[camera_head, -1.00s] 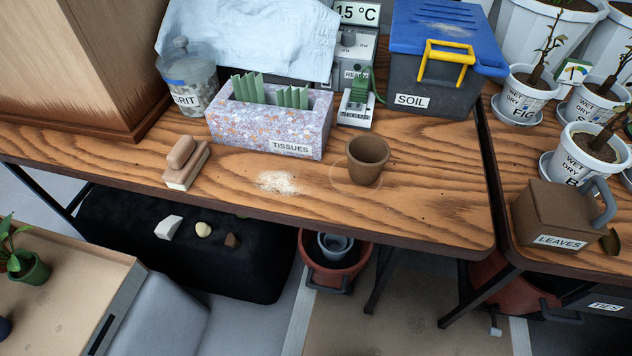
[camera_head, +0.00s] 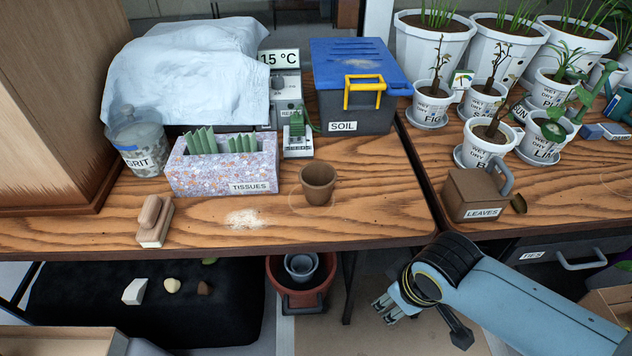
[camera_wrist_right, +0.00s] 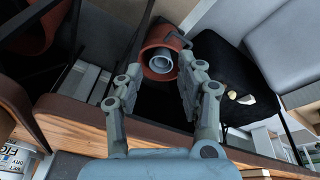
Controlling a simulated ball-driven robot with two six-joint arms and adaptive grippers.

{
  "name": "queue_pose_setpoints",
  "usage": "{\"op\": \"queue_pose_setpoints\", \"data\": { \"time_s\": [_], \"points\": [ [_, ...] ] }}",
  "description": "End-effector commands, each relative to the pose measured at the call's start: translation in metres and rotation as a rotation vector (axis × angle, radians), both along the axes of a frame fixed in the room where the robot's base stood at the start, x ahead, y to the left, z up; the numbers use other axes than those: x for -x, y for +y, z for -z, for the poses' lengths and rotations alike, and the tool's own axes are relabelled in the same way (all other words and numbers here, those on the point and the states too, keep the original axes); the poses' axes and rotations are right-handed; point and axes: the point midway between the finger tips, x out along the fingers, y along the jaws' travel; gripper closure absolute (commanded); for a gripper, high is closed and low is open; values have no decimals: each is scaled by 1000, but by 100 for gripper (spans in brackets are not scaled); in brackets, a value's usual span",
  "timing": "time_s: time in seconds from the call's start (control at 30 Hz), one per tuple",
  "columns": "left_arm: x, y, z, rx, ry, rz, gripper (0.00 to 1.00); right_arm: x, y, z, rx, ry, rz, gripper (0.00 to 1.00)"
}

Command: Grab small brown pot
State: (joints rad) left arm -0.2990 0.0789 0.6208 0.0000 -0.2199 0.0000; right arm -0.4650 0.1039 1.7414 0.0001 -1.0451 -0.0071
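The small brown pot (camera_head: 318,184) stands upright on the front part of the wooden table, right of the tissue box. It looks empty. My right gripper (camera_head: 384,309) is in front of the table's front edge, below and to the right of the pot, apart from it. In the right wrist view my right gripper (camera_wrist_right: 164,72) has its two fingers spread with nothing held between them. I cannot make out the small brown pot in that view. My left gripper is not in view.
The table (camera_head: 370,215) also holds a tissue box (camera_head: 220,172), a brush (camera_head: 154,220), a spill of pale powder (camera_head: 246,219) and a soil bin (camera_head: 355,95). A leaves box (camera_head: 475,196) stands on the right table. A reddish pot (camera_head: 300,290) sits below.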

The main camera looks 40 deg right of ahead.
Motion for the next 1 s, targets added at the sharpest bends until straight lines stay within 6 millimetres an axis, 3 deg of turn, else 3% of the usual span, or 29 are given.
{"op": "queue_pose_setpoints", "data": {
  "time_s": [0.03, 0.27, 0.43, 0.6, 1.0],
  "points": [
    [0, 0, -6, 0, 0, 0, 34, -6, 1, -22, 1, -11, -6, 62],
    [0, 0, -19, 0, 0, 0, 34, -26, 8, -103, 13, -32, -54, 62],
    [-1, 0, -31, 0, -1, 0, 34, -52, 10, -166, 47, -32, -180, 62],
    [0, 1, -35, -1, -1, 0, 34, -86, 9, -183, 89, 10, -365, 62],
    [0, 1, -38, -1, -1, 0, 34, -189, 1, -186, 158, 121, -835, 62]
  ]
}}
